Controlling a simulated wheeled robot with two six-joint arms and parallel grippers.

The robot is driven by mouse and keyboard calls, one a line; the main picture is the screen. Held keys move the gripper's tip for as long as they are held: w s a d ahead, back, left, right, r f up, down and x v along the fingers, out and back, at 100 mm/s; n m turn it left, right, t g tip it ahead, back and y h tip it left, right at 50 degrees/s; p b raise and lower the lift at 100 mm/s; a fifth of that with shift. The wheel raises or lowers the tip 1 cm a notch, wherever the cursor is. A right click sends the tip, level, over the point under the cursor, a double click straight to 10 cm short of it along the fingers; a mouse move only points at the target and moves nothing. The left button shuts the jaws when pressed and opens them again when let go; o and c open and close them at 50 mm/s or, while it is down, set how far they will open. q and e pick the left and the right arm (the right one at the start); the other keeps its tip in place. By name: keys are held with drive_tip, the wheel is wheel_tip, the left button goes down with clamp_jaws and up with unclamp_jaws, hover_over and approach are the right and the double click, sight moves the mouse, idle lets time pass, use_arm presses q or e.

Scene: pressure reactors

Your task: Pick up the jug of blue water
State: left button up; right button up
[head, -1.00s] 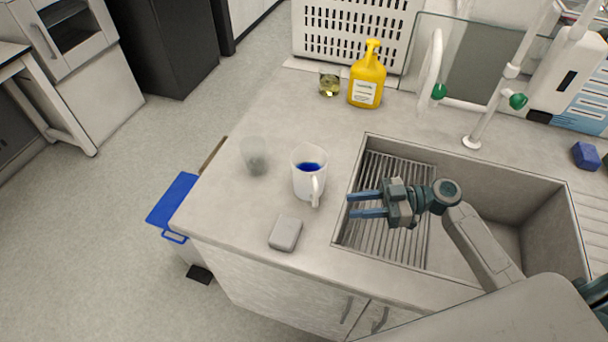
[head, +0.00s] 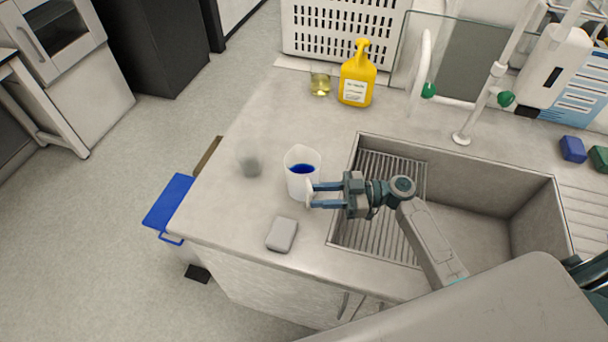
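The white jug of blue water (head: 301,170) stands upright on the counter, left of the sink, with its handle toward my gripper. The blue water shows through its open top. My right gripper (head: 312,195) is at the handle side of the jug, its two fingers apart and pointing left. The fingertips reach the handle, which appears to lie between them; I cannot tell whether they touch it. My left gripper is not in view.
A clear glass (head: 249,160) stands left of the jug, and a grey block (head: 282,234) lies in front. A yellow bottle (head: 357,75) and a small beaker (head: 320,84) stand behind. The sink (head: 480,187) is to the right. The counter's left edge is near the glass.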

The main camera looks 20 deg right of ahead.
drive_tip(key=shift+p+x, duration=0.55)
drive_tip(key=shift+x, duration=0.9)
clamp_jaws()
drive_tip(key=shift+r, duration=0.1)
